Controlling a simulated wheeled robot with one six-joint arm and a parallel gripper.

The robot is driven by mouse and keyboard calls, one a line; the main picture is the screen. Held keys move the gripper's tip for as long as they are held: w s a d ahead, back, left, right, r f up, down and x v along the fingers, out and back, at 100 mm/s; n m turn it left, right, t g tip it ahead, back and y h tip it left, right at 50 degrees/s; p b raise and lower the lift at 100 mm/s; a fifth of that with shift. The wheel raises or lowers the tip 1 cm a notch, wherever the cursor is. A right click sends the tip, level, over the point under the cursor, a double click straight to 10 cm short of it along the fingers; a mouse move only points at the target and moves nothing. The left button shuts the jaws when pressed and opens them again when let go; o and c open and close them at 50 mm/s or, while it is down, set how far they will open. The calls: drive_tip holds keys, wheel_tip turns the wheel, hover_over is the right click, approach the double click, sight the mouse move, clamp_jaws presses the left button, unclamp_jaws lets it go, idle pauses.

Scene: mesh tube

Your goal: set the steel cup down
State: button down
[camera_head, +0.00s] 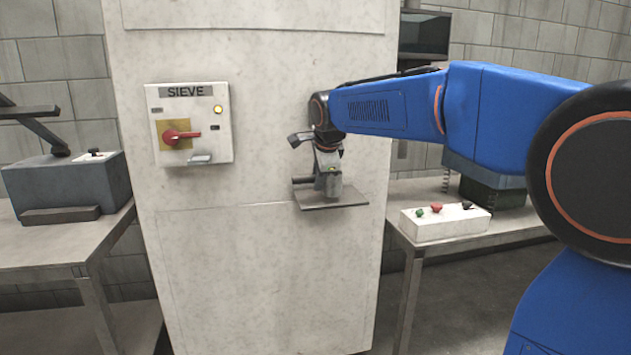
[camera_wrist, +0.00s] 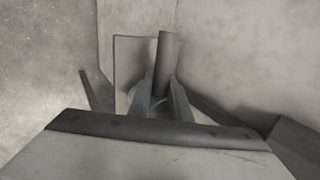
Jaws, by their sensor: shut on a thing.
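The steel cup (camera_head: 333,188) is a small grey metal shape at the lower end of my gripper (camera_head: 328,176), just above or on a small grey shelf plate (camera_head: 350,198) fixed to the pale cabinet. My gripper is shut on the cup and points down. I cannot tell whether the cup's base touches the plate. In the wrist view my gripper's fingers (camera_wrist: 161,98) reach toward the brownish plate (camera_wrist: 128,50). My fingers hide most of the cup there.
The pale cabinet (camera_head: 250,280) stands close behind the plate. A SIEVE switch box (camera_head: 212,125) with a red handle (camera_head: 178,136) is on its face to the left. A side table (camera_head: 455,248) at right holds a white button box (camera_head: 445,222). Another table (camera_head: 70,238) stands at left.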

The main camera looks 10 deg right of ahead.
drive_tip(key=shift+w+f, duration=0.25)
drive_tip(key=shift+w, duration=0.6)
drive_tip(key=shift+w+f, duration=0.2)
drive_tip(key=shift+w, duration=0.65)
drive_tip(key=shift+f, duration=0.3)
drive_tip(key=shift+f, duration=0.1)
drive_tip(key=c, duration=1.6)
unclamp_jaws()
drive_tip(key=shift+c, duration=0.2)
drive_tip(key=v, duration=1.2)
drive_tip(key=s+d+f+n, duration=0.3)
drive_tip(key=s+f+n, duration=0.3)
drive_tip(key=s+f, duration=0.3)
drive_tip(key=s+d+f+n+g, duration=0.1)
drive_tip(key=s+d+f+n, duration=0.2)
drive_tip(key=s, duration=1.4)
drive_tip(key=s+d+f+n+g, duration=0.1)
drive_tip(key=s+d+f+n, duration=0.2)
drive_tip(key=s+f+n, duration=0.6)
drive_tip(key=s+f, duration=0.3)
drive_tip(key=f, duration=0.4)
drive_tip(key=shift+s+f, duration=0.2)
drive_tip(key=shift+s, duration=0.2)
